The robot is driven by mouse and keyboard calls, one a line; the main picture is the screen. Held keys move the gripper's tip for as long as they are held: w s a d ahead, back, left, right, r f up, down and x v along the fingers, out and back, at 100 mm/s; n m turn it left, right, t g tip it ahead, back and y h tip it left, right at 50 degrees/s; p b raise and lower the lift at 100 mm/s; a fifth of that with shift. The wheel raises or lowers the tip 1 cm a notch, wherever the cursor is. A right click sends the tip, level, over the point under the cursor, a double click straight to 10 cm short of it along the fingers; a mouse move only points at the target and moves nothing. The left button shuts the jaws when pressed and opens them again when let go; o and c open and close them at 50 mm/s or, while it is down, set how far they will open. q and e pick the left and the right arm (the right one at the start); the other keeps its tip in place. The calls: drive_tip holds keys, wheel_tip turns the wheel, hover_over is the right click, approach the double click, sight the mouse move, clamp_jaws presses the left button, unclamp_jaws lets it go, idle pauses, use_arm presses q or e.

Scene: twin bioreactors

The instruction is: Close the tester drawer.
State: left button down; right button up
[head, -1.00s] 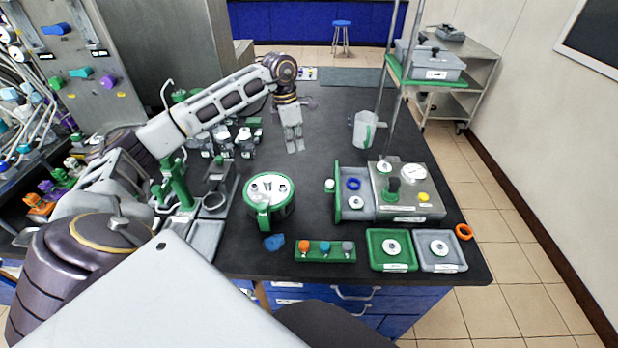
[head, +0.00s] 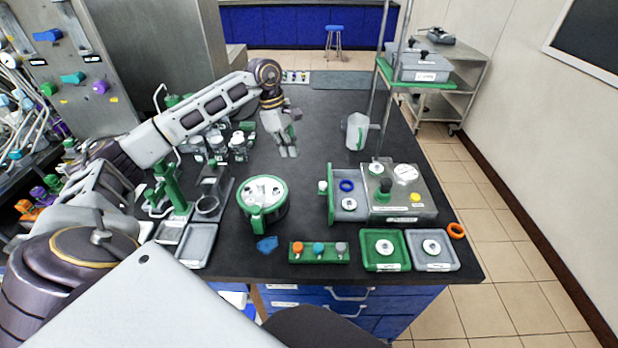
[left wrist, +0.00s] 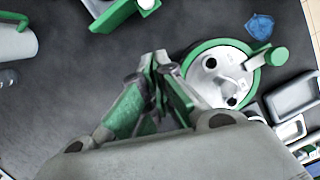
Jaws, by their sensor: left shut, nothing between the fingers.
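A blue ring and a white-and-black round piece sit in the drawer. My left gripper (head: 288,153) is shut and empty, above the bench left of and beyond the drawer, apart from it. In the left wrist view its fingers (left wrist: 160,58) point toward the drawer front (left wrist: 113,15), partly cut off at the top edge. My right gripper is not in view.
A round green-rimmed device (head: 263,198) stands left of the drawer. A green rack (head: 319,253), green tray (head: 386,263) and grey tray (head: 432,265) lie in front. Bare bench lies between gripper and drawer.

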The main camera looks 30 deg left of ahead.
use_arm(q)
drive_tip(key=shift+f, duration=0.1)
drive_tip(key=p+x, duration=0.1)
drive_tip(key=x, duration=0.8)
drive_tip(key=shift+d+f, duration=0.1)
drive_tip(key=shift+f, duration=0.3)
drive_tip(key=shift+w+d, duration=0.15)
drive_tip(key=shift+d, duration=0.3)
drive_tip(key=shift+w+d+p, duration=0.2)
drive_tip(key=shift+d+p, duration=0.15)
drive_tip(key=shift+d, duration=0.4)
drive_tip(key=shift+w+d, duration=0.15)
drive_tip(key=shift+d, duration=0.5)
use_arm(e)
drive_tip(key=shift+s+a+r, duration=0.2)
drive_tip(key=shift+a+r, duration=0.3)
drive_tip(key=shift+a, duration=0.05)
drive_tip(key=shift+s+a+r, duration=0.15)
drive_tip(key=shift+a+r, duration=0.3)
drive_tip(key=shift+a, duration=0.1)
use_arm(q)
drive_tip(key=shift+d, duration=0.1)
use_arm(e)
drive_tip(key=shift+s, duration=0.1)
